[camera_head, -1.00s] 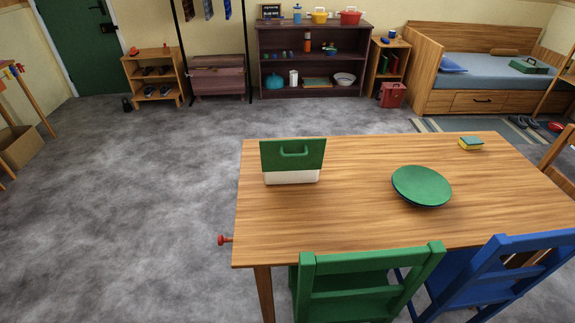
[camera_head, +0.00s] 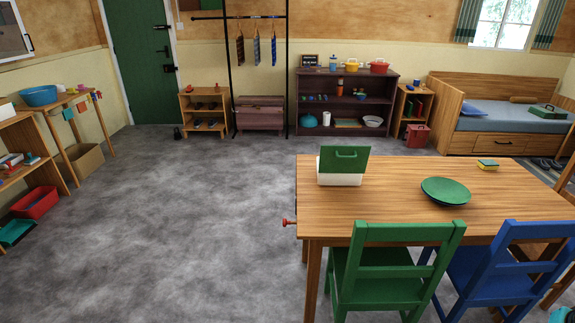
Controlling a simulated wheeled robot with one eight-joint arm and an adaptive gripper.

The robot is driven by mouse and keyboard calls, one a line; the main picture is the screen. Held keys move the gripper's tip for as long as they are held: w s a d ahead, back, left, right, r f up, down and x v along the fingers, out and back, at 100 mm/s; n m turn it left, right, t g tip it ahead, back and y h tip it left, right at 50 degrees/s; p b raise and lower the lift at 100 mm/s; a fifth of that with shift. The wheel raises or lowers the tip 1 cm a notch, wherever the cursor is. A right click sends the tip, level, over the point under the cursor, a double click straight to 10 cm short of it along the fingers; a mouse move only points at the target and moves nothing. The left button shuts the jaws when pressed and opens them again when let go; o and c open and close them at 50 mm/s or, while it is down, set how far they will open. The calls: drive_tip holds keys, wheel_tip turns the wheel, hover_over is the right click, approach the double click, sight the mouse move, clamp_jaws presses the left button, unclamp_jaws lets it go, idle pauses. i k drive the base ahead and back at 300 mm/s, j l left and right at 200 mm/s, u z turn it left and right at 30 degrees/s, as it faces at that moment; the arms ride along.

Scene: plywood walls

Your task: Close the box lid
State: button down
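A small box (camera_head: 340,179) with a white body stands on the wooden table, near its far left part. Its green lid (camera_head: 343,159) with a green handle stands up, so the box is open. The inside of the box is hidden from this angle. My gripper does not show in the head view.
Floor to the left is clear.

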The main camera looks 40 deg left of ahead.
sight(333, 159)
drive_tip(key=u, duration=1.4)
